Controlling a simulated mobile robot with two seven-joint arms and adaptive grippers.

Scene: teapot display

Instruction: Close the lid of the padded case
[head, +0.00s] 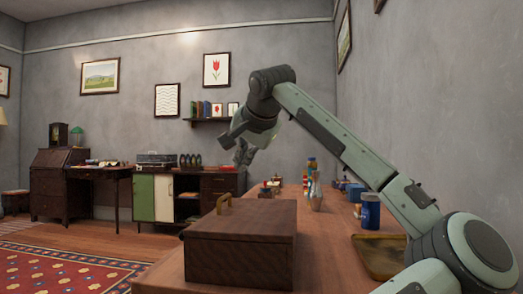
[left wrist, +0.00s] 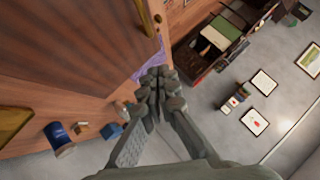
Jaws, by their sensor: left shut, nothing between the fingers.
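The padded case (head: 238,262) is a dark wooden box on the table at the bottom of the head view. Its lid (head: 245,218) lies down flat on the box, and I see no clear gap along the seam. A brass handle (head: 223,203) stands at the lid's left edge. The lid's wooden surface also fills the upper left of the left wrist view (left wrist: 75,45). My left gripper (head: 243,158) is shut and empty, above and beyond the case, apart from it. Its fingertips show in the left wrist view (left wrist: 155,78). The case's inside is hidden. My right gripper is out of view.
A blue mug (head: 371,212) and a yellowish tray (head: 378,258) are right of the case. Bottles (head: 313,182) and small items stand farther along the table. In the left wrist view, something purple (left wrist: 148,64) lies by the lid's edge.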

